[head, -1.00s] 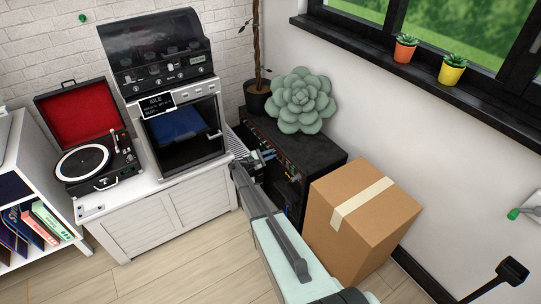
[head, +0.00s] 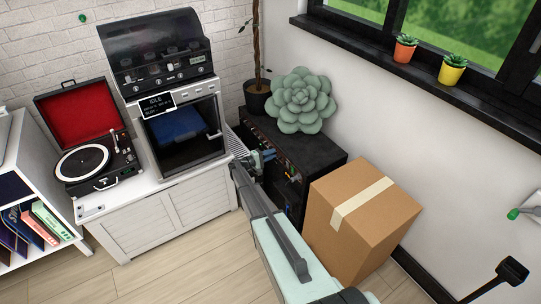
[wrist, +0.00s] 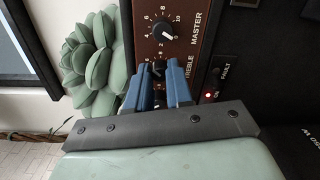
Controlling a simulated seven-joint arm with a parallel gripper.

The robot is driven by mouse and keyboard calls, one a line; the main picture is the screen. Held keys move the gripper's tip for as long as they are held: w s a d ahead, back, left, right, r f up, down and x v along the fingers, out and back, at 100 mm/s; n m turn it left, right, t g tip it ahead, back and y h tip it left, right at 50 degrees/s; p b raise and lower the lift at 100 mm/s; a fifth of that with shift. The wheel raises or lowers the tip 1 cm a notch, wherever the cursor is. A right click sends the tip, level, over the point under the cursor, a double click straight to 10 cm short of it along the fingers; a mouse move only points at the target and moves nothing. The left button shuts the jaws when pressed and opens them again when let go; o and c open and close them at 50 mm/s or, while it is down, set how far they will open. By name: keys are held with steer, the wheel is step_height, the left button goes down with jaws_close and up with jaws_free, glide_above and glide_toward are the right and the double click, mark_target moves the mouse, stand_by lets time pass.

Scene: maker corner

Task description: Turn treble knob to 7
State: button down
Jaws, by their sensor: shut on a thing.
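The amplifier (head: 318,155) is a black cabinet against the wall in the head view, its knob panel facing left. In the wrist view its brown panel (wrist: 143,20) carries the treble knob (wrist: 158,69), a small dark knob beside a partly covered "TREBLE" label. My gripper (wrist: 160,76) has blue fingers, one on each side of this knob, and is shut on it. The fingers hide most of the knob and its lower scale, so I cannot read its setting. In the head view my gripper (head: 266,155) is at the amplifier's front.
The master knob (wrist: 169,36) sits just above the treble knob, close to my fingertips. A red light (wrist: 208,94) glows on the right of the panel. A green succulent cushion (head: 302,100) is on the amplifier. A cardboard box (head: 362,222) stands close on the right.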

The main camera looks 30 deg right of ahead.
steer(key=shift+m, duration=1.9)
steer(key=c, duration=1)
jaws_free()
steer(key=shift+a, duration=0.15)
steer(key=a, duration=1.3)
steer(key=shift+w+a+r, duration=0.1)
steer(key=shift+a+r, duration=0.1)
steer(key=shift+a, duration=0.1)
